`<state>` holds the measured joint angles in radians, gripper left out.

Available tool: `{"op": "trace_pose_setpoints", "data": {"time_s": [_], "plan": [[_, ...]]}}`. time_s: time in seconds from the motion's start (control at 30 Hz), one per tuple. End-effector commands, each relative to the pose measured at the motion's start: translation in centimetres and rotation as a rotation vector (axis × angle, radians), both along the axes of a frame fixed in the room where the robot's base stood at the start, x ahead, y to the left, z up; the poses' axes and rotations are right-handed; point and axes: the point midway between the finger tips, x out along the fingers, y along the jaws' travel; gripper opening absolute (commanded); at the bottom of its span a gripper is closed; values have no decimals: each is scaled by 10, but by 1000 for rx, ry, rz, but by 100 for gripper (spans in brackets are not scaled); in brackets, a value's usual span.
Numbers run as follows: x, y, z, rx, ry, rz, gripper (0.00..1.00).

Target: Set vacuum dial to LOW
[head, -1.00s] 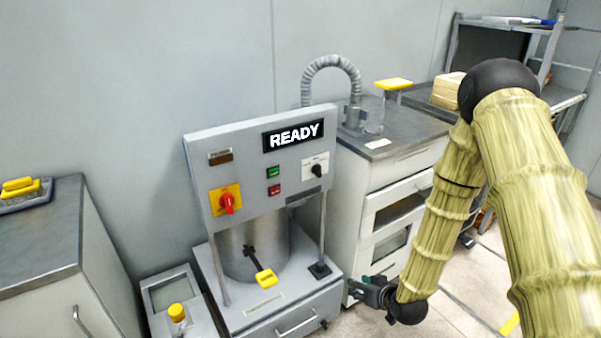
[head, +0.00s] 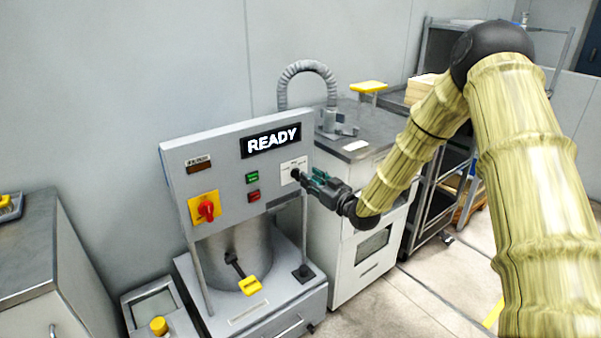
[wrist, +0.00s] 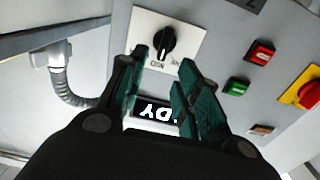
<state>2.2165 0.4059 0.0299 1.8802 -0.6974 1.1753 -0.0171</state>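The dial (wrist: 165,42) is a black knob on a white plate (wrist: 186,28) on the front of the grey machine panel; I take it for the vacuum dial. The wrist view shows it upside down, its lettering too small to read surely. In the head view the dial's plate (head: 291,165) is at the panel's right side, with the knob partly hidden by my gripper (head: 304,179). In the wrist view my gripper (wrist: 163,57) is open, its teal fingers apart and empty, with the knob just beyond the fingertips. I cannot tell whether they touch it.
Near the dial are a green button (head: 252,177), a red button (head: 253,195) and a red knob on a yellow plate (head: 193,213). A display (head: 271,141) reads READY. A yellow handle (head: 250,286) sticks out below. A cabinet (head: 345,270) stands right of the machine.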

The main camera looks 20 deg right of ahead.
Motion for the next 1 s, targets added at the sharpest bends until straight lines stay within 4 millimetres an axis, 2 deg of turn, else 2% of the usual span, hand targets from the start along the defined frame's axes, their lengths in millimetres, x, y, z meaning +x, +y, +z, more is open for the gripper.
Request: {"op": "trace_pose_setpoints", "data": {"time_s": [0.1,0.3,0.5,0.77,0.8,0.97,1.0], "plan": [[18,8,0,-3,1,2,33],[41,16,0,-1,2,1,33],[51,20,-1,-1,2,2,33],[52,20,-1,-1,2,1,33],[52,20,-1,-1,2,1,31],[52,20,-1,-1,2,1,2],[52,20,-1,-1,2,1,0]]}}
